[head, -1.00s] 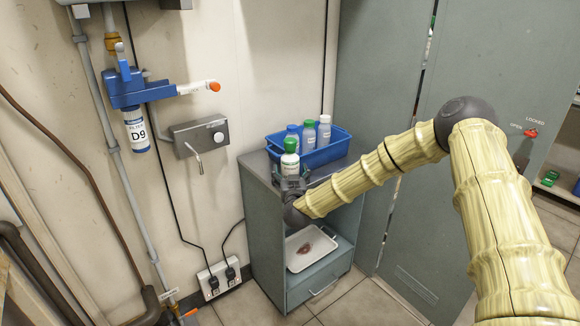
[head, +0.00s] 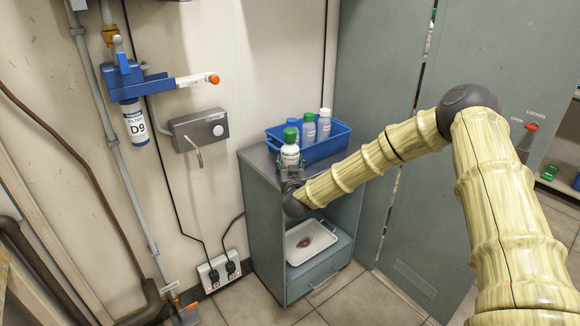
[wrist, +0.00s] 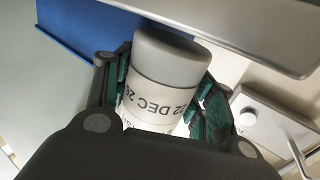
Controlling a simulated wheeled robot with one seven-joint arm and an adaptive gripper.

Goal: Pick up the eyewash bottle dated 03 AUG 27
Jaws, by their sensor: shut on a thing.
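My gripper (head: 291,176) is at the front left of the cabinet top. The wrist view shows the green finger pads of my gripper (wrist: 166,88) on both sides of the held bottle (wrist: 165,80). Its label shows "22 DEC 2" and a last digit that looks like 6, so it does not read 03 AUG 27. The grey end of the bottle faces up in the wrist view. No bottle with 03 AUG 27 is readable.
A white tray (head: 300,262) sits on the lower shelf.

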